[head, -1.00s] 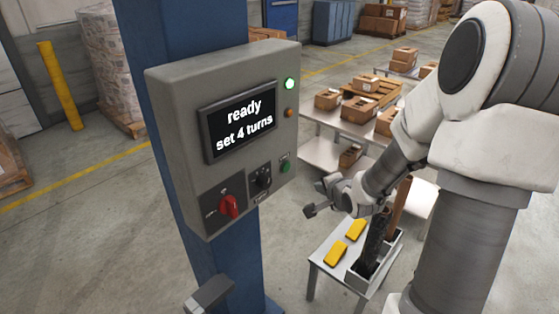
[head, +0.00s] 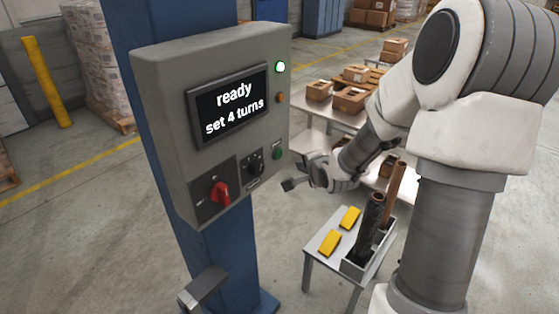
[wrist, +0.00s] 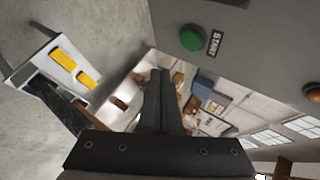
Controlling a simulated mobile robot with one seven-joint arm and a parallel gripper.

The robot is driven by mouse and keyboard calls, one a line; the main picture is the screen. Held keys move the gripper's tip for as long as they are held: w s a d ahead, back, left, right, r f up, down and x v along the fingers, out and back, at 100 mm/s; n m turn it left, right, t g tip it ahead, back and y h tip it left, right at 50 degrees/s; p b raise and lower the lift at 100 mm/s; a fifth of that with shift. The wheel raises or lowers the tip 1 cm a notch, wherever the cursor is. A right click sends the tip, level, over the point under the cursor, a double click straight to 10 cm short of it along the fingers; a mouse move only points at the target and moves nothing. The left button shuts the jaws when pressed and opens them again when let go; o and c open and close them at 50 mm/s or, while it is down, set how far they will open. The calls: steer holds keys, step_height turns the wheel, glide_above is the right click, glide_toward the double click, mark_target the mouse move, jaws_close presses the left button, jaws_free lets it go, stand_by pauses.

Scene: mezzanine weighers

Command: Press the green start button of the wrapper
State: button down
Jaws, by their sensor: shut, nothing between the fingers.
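The wrapper's grey control box (head: 165,85) is fixed to a blue column. Its screen (head: 230,103) reads "ready" and "set 4 turns". The green start button (head: 278,153) is at the box's lower right; in the wrist view it (wrist: 192,38) is beside a START label (wrist: 215,44). My gripper (head: 288,185) is shut and empty, just below and right of the button in the head view. In the wrist view its fingers (wrist: 156,75) appear below the button, with a visible gap.
A small table (head: 312,246) with two yellow blocks (head: 331,243) and a bin of dark and brown tubes (head: 370,222) stands below my arm. Tables with cardboard boxes (head: 349,99) are behind.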

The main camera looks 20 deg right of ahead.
mark_target(279, 154)
steer(key=shift+w+a+b, duration=0.45)
steer(key=shift+w+a, duration=0.15)
steer(key=shift+w, duration=0.3)
steer(key=shift+w+a+b, duration=0.4)
steer(key=shift+w+a, duration=0.2)
steer(key=shift+w, duration=0.3)
stand_by(0.7)
steer(key=shift+w+a, duration=0.25)
steer(key=shift+w, duration=0.1)
